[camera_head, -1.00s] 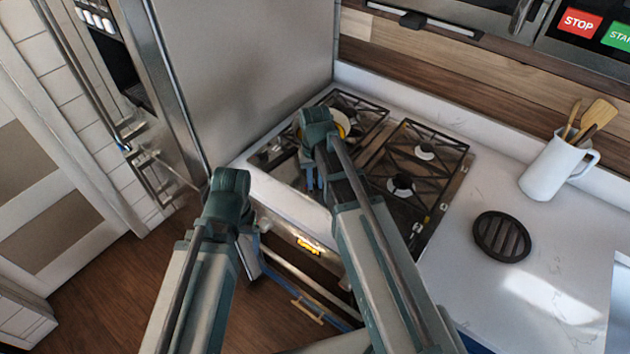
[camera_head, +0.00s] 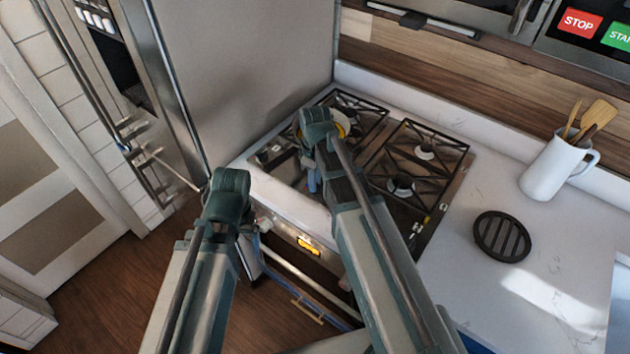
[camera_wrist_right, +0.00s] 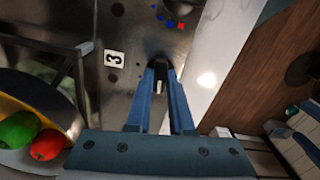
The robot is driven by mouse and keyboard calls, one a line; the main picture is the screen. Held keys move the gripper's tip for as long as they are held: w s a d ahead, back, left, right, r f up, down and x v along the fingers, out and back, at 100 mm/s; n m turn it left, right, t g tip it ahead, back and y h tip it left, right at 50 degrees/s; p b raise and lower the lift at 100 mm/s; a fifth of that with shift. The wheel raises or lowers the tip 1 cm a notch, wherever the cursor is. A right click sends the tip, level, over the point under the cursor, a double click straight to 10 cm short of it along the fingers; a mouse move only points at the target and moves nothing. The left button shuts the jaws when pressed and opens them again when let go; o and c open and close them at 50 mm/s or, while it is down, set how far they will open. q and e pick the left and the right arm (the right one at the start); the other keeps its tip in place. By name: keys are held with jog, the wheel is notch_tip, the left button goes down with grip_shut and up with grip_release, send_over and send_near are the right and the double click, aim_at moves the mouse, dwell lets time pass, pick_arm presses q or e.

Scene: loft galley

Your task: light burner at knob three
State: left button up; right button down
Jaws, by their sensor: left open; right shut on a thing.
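The stove (camera_head: 425,222) has dark grates. In the right wrist view, a label "3" (camera_wrist_right: 114,58) sits on the steel panel, left of a dark knob (camera_wrist_right: 160,66) with a pale mark. My right gripper (camera_wrist_right: 160,80) is shut on this knob, its blue fingers on either side. In the head view my right gripper (camera_head: 313,182) is at the stove's left front, partly behind its own wrist. No flame shows on the visible burners. My left gripper (camera_head: 230,205) is open, left of the stove front; its fingers are mostly hidden behind its wrist.
A pan (camera_wrist_right: 22,110) with a green and a red item is on the grate close to my right gripper. A tall steel cabinet (camera_head: 245,80) stands left of the stove. A white utensil jug (camera_head: 550,170) and a round dark trivet (camera_head: 502,236) stand on the right counter.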

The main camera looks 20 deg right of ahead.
jog(key=shift+n, duration=0.9)
jog(key=c, duration=0.8)
grip_release()
notch_tip(320, 180, up, 14)
jog(key=p, duration=1.3)
jog(key=shift+p, duration=0.4)
jog(key=shift+f, duration=0.1)
